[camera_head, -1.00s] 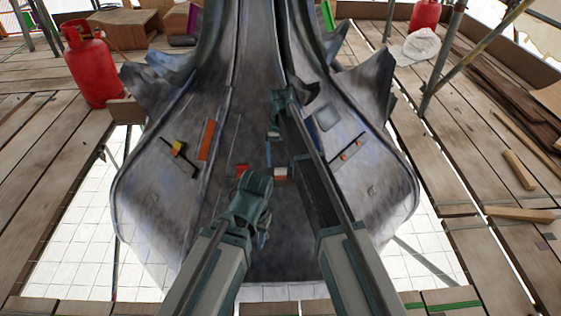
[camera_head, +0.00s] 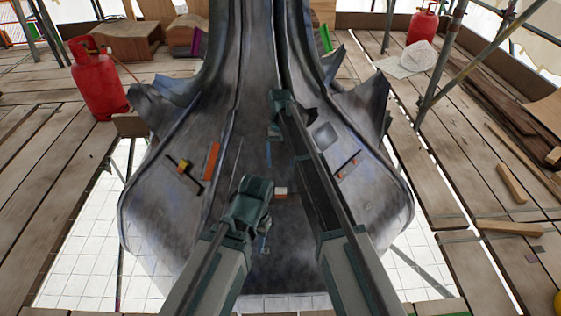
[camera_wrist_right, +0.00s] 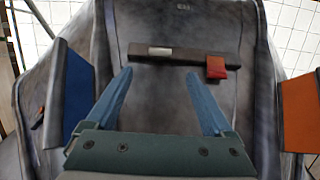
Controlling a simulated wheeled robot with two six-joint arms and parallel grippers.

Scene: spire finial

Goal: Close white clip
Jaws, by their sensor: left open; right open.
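The white clip (camera_head: 280,191) is a small pale block with a reddish lower edge, low on the middle of the grey metal spire base. In the right wrist view a pale block (camera_wrist_right: 161,50), likely the same clip, lies flat on a dark bar (camera_wrist_right: 190,56). A red block (camera_wrist_right: 216,67) sticks out from this bar. My right gripper (camera_wrist_right: 158,77) is open and empty, its blue fingers spread just short of the bar. It also shows in the head view (camera_head: 269,145), above the clip. My left gripper (camera_head: 263,240) is open, lower left of the clip; its fingers are partly hidden.
An orange block (camera_head: 211,161) and a yellow block (camera_head: 184,166) sit on the left panel. Red gas bottles (camera_head: 97,78) stand on the plank deck. Open gaps flank the spire base.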

